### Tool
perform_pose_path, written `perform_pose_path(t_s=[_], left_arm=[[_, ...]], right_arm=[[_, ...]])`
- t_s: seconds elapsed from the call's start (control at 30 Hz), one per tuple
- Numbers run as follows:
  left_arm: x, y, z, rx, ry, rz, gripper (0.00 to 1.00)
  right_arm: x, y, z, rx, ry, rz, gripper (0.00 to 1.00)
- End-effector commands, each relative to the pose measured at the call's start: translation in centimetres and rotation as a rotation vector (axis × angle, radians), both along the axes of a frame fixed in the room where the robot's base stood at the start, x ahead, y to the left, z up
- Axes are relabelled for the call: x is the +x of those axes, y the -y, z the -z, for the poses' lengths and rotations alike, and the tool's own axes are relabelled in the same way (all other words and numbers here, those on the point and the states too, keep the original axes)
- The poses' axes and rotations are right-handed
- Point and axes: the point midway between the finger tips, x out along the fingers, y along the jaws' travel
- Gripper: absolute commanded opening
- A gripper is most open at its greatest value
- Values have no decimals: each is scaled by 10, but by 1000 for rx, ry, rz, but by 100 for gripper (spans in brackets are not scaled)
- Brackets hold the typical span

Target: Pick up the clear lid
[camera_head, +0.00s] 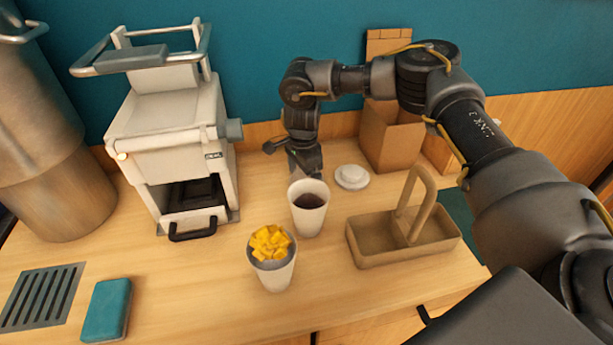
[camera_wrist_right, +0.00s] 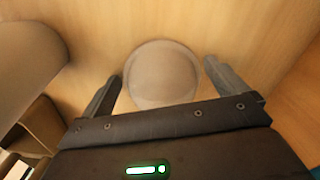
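The clear lid (camera_head: 351,178), a pale round disc with a raised middle, lies flat on the wooden counter behind the cups. In the right wrist view the round lid (camera_wrist_right: 162,75) shows ahead of and between my fingers. My right gripper (camera_head: 304,167) points down behind the dark-drink cup, left of the lid in the head view. Its two fingers (camera_wrist_right: 163,70) are spread with nothing between them held. Whether they touch the lid cannot be told. My left gripper is not in view.
A cup with dark drink (camera_head: 309,211) stands just in front of my right gripper. A cup with yellow cubes (camera_head: 271,265) is nearer. A brown carrier (camera_head: 383,255) stands right, paper bags (camera_head: 390,138) behind, and a white machine (camera_head: 170,140) left.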

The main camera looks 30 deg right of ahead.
Motion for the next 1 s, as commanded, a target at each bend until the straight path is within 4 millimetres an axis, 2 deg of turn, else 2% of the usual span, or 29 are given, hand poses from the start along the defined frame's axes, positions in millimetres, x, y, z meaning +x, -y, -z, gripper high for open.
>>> perform_pose_path(t_s=[0.03,0.23,0.57,0.67,1.0], left_arm=[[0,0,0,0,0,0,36],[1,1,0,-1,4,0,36],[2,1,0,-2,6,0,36],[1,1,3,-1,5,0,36],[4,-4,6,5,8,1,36]], right_arm=[[0,0,0,0,0,0,91],[0,0,0,0,0,0,66],[0,0,-4,1,1,0,66],[1,0,-17,1,2,0,66],[1,0,-83,0,3,-1,66]])
